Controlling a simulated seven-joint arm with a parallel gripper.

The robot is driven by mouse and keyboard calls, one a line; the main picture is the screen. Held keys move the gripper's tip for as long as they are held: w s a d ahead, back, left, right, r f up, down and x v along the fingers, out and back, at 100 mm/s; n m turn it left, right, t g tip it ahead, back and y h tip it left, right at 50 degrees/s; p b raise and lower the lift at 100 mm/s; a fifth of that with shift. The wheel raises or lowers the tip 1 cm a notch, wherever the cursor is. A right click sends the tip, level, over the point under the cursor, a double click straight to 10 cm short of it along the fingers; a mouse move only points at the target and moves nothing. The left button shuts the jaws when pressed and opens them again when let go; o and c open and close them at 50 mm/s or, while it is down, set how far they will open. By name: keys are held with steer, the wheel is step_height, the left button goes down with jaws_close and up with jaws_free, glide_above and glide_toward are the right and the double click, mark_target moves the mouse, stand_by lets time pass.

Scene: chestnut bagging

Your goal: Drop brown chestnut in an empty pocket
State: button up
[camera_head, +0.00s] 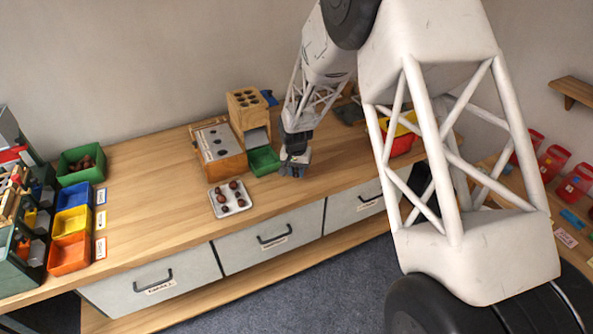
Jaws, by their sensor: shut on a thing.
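A pale tray (216,212) with several brown chestnuts (234,185) lies near the front edge of the wooden bench. Which of its pockets are empty is too small to tell. My gripper (292,172) points down to the right of the tray, close to the bench's front edge and apart from the tray. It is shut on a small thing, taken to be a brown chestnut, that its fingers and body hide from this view.
A wooden box with a grey holed top (216,142) stands behind the tray. Green (70,175), blue, yellow and orange bins stand at left. The bench between is clear.

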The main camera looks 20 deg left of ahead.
steer(key=shift+w, duration=0.1)
